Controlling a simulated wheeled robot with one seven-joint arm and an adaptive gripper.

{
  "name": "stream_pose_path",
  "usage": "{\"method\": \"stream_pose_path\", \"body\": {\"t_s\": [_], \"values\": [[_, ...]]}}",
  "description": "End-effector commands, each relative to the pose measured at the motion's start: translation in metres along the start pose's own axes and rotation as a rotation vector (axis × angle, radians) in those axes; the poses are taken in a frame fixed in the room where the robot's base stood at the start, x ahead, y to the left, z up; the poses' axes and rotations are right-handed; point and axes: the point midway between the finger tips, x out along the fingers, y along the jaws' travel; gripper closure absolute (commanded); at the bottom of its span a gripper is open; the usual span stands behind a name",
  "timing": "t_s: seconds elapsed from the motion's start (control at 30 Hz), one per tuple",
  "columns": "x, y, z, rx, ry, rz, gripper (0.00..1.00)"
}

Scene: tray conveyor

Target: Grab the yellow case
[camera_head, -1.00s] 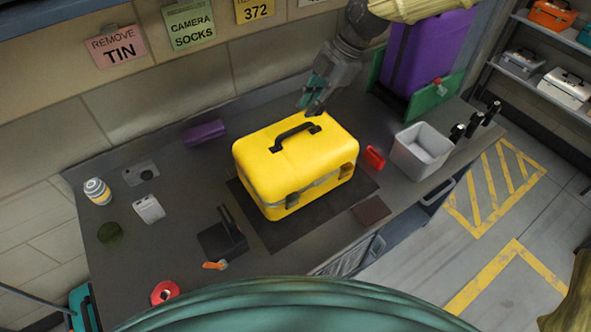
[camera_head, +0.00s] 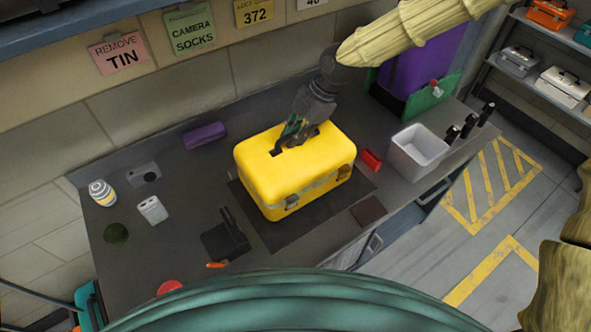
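The yellow case (camera_head: 295,172) stands upright on a dark mat (camera_head: 262,222) in the middle of the grey workbench. Its black handle is on the top and is now mostly hidden behind my gripper. My gripper (camera_head: 291,138) is at the handle, on top of the case, reaching in from the upper right. Its fingers overlap the handle in the picture. I cannot tell whether they are closed around it.
A purple case (camera_head: 417,62), a white bin (camera_head: 420,152) and a red item (camera_head: 370,160) are right of the yellow case. A purple roll (camera_head: 204,135) lies behind left. A black holder (camera_head: 225,237) stands front left. The far left bench holds a white bottle (camera_head: 102,193).

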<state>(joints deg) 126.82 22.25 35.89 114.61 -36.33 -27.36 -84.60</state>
Motion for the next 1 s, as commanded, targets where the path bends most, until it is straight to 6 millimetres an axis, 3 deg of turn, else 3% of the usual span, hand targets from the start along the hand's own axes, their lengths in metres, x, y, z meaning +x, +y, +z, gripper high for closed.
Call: {"method": "stream_pose_path", "body": {"t_s": [0.17,0.3,1.0], "values": [[0.0004,0.0003,0.0001,0.0,0.0,0.001,0.81],[0.0003,0.0003,0.0001,0.0,0.0,0.001,1.0],[-0.0058,0.0023,-0.0018,-0.001,0.0,0.004,1.0]]}}
